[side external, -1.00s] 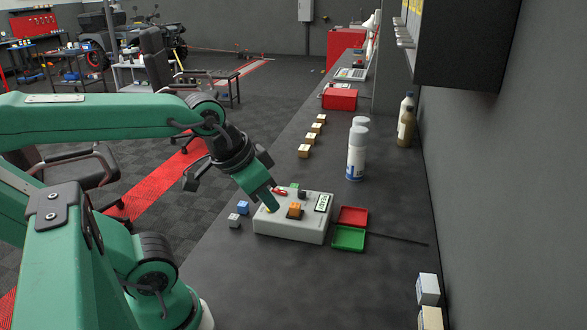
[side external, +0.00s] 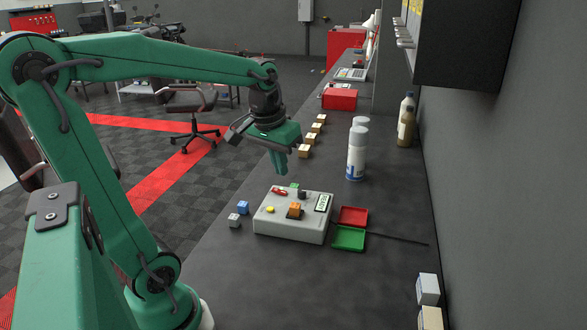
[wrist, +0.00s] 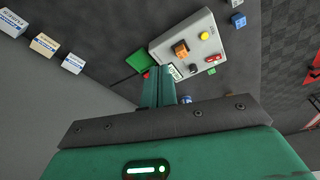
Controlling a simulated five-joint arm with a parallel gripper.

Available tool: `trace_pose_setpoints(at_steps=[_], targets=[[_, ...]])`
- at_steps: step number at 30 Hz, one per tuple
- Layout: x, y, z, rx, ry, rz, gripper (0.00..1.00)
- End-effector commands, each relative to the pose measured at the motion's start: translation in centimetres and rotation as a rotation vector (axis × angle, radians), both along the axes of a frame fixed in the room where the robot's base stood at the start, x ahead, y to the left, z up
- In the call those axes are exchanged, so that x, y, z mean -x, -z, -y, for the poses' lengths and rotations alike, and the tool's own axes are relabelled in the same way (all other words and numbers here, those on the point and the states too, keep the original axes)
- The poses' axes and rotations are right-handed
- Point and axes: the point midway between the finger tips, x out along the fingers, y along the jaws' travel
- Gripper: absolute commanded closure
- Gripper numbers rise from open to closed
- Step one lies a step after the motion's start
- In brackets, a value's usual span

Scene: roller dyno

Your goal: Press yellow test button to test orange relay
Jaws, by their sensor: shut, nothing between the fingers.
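The grey test box (side external: 290,231) sits on the dark bench. Its yellow test button (side external: 270,210) is on the left of its top and is uncovered; it also shows in the wrist view (wrist: 204,36). The orange relay (side external: 295,209) stands on the middle of the box top, and in the wrist view the relay (wrist: 181,49) is beside the button. A small display (side external: 323,203) is on the box's right side. My gripper (side external: 279,172) is shut and empty, pointing down, above and behind the box, apart from it. In the wrist view the fingers (wrist: 166,85) are together.
A red tray (side external: 353,216) and a green tray (side external: 348,239) lie right of the box. A blue relay (side external: 243,207) and a grey one (side external: 234,220) lie left. Spray cans (side external: 356,155) and a row of tan blocks (side external: 305,151) stand behind.

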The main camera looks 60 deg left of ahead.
Motion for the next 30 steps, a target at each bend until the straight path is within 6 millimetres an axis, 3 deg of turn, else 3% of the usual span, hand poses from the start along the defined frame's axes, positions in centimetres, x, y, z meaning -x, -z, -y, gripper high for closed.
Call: trace_pose_setpoints(at_steps=[18, 24, 30], targets=[[-3.3, 3.6, -10.7, 0.09, -0.307, -0.171, 1.0], [-3.4, 4.6, -12.7, 0.109, -0.36, -0.2, 1.0], [-3.5, 4.8, -13.3, 0.114, -0.376, -0.208, 1.0]])
